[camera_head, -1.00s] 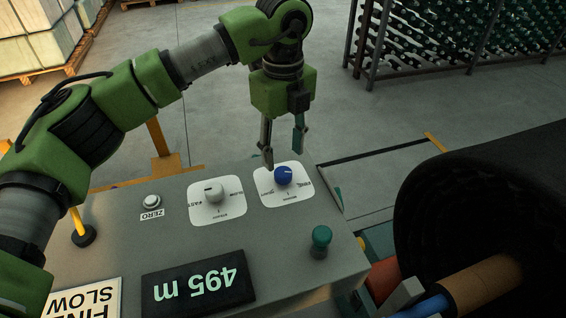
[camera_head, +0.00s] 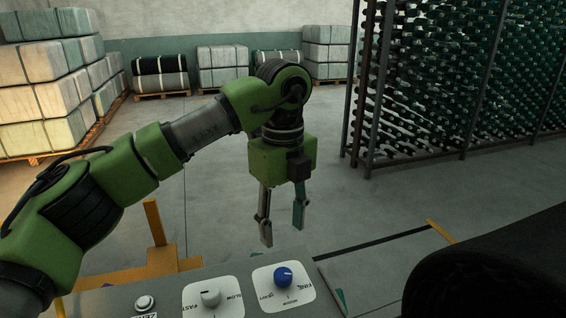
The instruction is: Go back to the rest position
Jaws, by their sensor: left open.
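My left gripper (camera_head: 283,236) hangs fingers down above the back edge of a grey control panel (camera_head: 245,289). Its two fingers are apart with nothing between them. Its tips are above and behind a blue knob (camera_head: 283,276) on a white plate, and apart from it. A pale grey knob (camera_head: 211,298) on another white plate is to the left of the blue one. A round white button (camera_head: 145,302) is further left. My right gripper is not in view.
A large black roll (camera_head: 490,270) fills the lower right. Wrapped bales (camera_head: 40,95) stand on pallets at the left and along the back wall. Bare floor lies between.

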